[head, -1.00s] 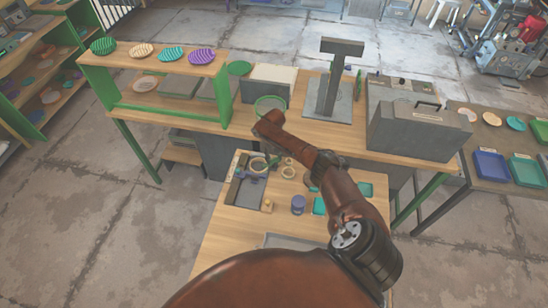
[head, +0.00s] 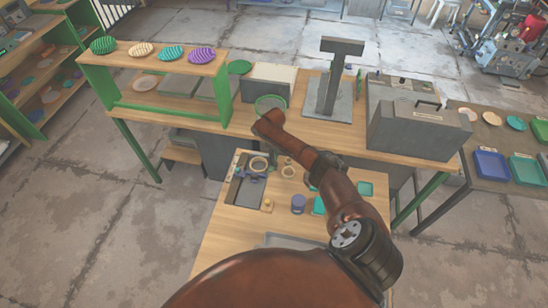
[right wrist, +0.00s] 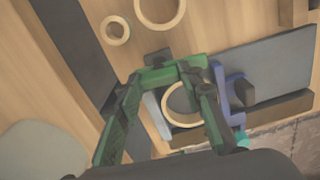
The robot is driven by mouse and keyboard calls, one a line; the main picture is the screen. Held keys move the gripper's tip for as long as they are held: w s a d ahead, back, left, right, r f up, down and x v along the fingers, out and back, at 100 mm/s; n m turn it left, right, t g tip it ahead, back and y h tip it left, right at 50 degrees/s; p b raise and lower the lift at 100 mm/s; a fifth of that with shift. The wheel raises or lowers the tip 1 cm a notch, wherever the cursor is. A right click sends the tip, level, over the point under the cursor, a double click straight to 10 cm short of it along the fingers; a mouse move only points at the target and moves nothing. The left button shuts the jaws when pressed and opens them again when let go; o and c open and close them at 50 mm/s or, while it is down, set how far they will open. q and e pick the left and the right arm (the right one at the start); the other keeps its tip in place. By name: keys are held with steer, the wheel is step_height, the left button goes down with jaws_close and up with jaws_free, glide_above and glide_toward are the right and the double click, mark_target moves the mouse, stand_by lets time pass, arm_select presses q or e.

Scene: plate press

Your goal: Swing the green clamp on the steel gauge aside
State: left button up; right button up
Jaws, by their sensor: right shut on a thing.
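In the right wrist view, the green clamp (right wrist: 172,74) is a bar across the middle, beside a pale ring. My right gripper (right wrist: 168,80) has its two dark-green fingers on either side of this bar and is shut on it. A grey part (right wrist: 153,112), perhaps the steel gauge, shows between the fingers; most of it is hidden. The pale ring (right wrist: 170,108) lies behind the right finger. In the head view my brown right arm hides most of the gripper and clamp. My left gripper is not in view.
A purple bracket (right wrist: 234,94) and a dark grey slab (right wrist: 275,75) lie beside the ring. Two loose rings (right wrist: 116,30) (right wrist: 160,12) lie on the wood. In the head view a purple cup (head: 298,204) stands on the small table (head: 222,240); a long bench (head: 330,130) stands behind.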

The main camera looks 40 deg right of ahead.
steer(key=shift+r+n, duration=0.1)
steer(key=shift+n, duration=0.5)
steer(key=o, duration=1.2)
steer(key=shift+c, duration=0.2)
step_height(320, 180, up, 12)
